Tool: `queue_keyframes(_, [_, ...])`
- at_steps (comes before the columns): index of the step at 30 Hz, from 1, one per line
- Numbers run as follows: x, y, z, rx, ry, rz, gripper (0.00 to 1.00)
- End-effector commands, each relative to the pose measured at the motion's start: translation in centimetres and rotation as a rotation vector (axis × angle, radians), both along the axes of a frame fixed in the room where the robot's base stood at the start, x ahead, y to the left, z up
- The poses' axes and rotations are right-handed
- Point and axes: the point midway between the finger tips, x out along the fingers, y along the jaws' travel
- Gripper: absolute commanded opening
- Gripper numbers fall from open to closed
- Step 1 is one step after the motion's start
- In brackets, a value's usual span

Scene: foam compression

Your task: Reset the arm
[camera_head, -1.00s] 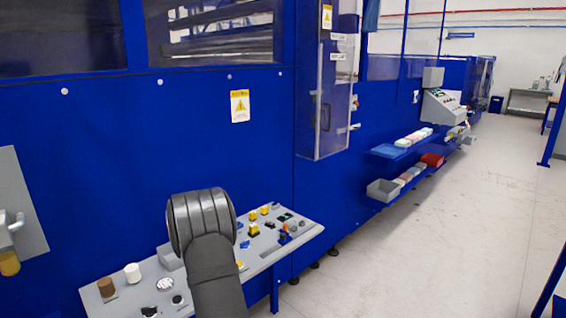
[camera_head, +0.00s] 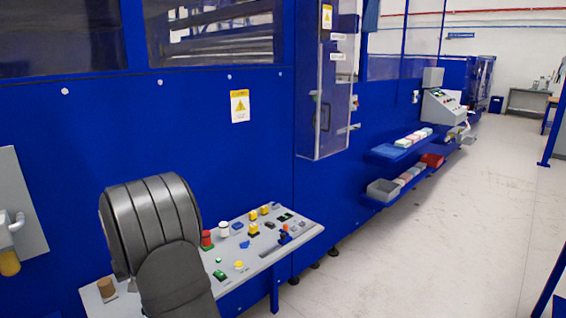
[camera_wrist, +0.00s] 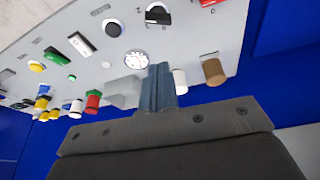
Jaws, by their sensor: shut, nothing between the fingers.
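My gripper (camera_wrist: 160,85) shows in the wrist view with its narrow bluish fingers together and nothing between them. Past the fingertips is the grey control panel (camera_wrist: 208,40), with a round dial (camera_wrist: 136,59), a white knob (camera_wrist: 180,82) and a brown knob (camera_wrist: 213,72) near them. I cannot tell whether the fingers touch the panel. In the head view my dark arm stands in front of the left part of the panel (camera_head: 262,256), and the gripper is hidden behind it.
The panel carries several buttons, including a red one (camera_head: 207,239) and a yellow one (camera_head: 239,265). A blue machine wall (camera_head: 190,130) rises behind it. A grey plate with a handle (camera_head: 22,215) is at left. Bins (camera_head: 384,191) sit on shelves at right. The pale floor (camera_head: 440,250) is clear.

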Motion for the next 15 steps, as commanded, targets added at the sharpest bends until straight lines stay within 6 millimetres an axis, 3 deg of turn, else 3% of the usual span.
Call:
queue_keyframes(6, [-2.7,1.1,0.3,0.01,-0.017,0.046,0.0])
queue_keyframes(15, [-3.4,1.4,0.3,0.012,-0.022,0.06,0.0])
